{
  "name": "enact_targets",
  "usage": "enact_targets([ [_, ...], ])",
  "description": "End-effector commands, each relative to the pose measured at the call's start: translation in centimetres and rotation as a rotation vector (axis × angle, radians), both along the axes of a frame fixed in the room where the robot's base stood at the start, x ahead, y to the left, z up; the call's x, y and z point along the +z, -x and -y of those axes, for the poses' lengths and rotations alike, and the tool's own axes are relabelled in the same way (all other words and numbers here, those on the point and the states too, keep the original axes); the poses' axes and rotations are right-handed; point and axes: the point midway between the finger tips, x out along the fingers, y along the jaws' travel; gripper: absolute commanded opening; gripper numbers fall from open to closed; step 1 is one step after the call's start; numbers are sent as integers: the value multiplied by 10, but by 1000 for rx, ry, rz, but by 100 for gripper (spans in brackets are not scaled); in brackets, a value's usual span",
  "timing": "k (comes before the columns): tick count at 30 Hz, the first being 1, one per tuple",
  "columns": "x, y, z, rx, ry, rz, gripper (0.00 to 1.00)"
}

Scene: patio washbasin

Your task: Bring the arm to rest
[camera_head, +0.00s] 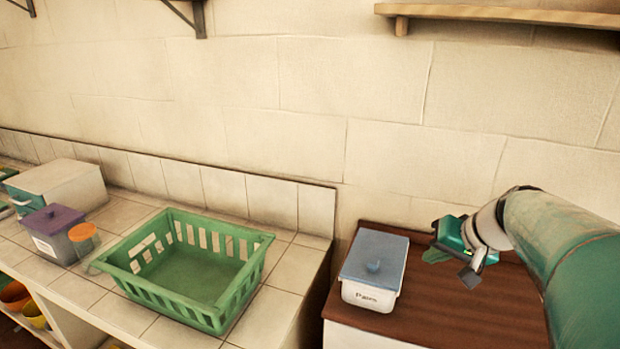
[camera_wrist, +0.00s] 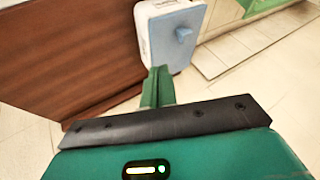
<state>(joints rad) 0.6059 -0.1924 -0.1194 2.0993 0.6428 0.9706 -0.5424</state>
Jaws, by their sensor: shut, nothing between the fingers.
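My gripper (camera_head: 472,268) is at the right in the head view, at the end of my green arm, above the brown wooden top. Its fingers are together with nothing between them. In the wrist view the closed green fingers of my gripper (camera_wrist: 157,88) point toward a lidded box. That white box with a blue-grey lid (camera_head: 374,262) stands on the wooden top, left of my gripper and apart from it in the head view. The box also shows in the wrist view (camera_wrist: 168,38).
A green basket (camera_head: 190,262), empty, stands on the tiled counter (camera_head: 285,280). A purple-lidded container (camera_head: 52,222), an orange-topped jar (camera_head: 83,238) and a pale box (camera_head: 60,185) are at the left. A wall shelf (camera_head: 500,14) is above. The wooden top (camera_head: 460,315) has bare room.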

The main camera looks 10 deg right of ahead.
Motion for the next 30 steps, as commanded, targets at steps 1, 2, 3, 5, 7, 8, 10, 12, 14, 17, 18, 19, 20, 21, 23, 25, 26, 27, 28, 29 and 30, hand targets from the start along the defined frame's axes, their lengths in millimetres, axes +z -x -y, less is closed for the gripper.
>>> enact_targets([
  [1,0,1,-3,4,2,-2,0],
  [2,0,1,-6,10,6,-4,0],
  [3,1,2,-15,23,13,-10,0],
  [5,0,7,-33,53,30,-26,0],
  [7,-1,15,-64,101,63,-50,0],
  [8,-2,20,-78,124,82,-61,0],
  [10,-5,34,-112,180,134,-85,0],
  [12,-9,52,-141,231,196,-100,0],
  [14,-13,67,-162,271,249,-106,0],
  [17,-21,90,-187,323,333,-103,0],
  [18,-23,97,-193,337,359,-97,0],
  [19,-24,101,-197,347,379,-93,0],
  [20,-26,105,-200,354,394,-90,0],
  [21,-27,109,-202,362,411,-85,0],
  [23,-29,113,-205,368,427,-80,0],
  [25,-30,115,-206,370,435,-80,0],
  [26,-30,115,-206,370,436,-80,0],
  [27,-30,115,-205,369,436,-81,0],
  [28,-30,114,-205,369,436,-81,0],
  [29,-30,114,-205,368,435,-81,0],
  [30,-30,114,-205,368,435,-81,0],
])
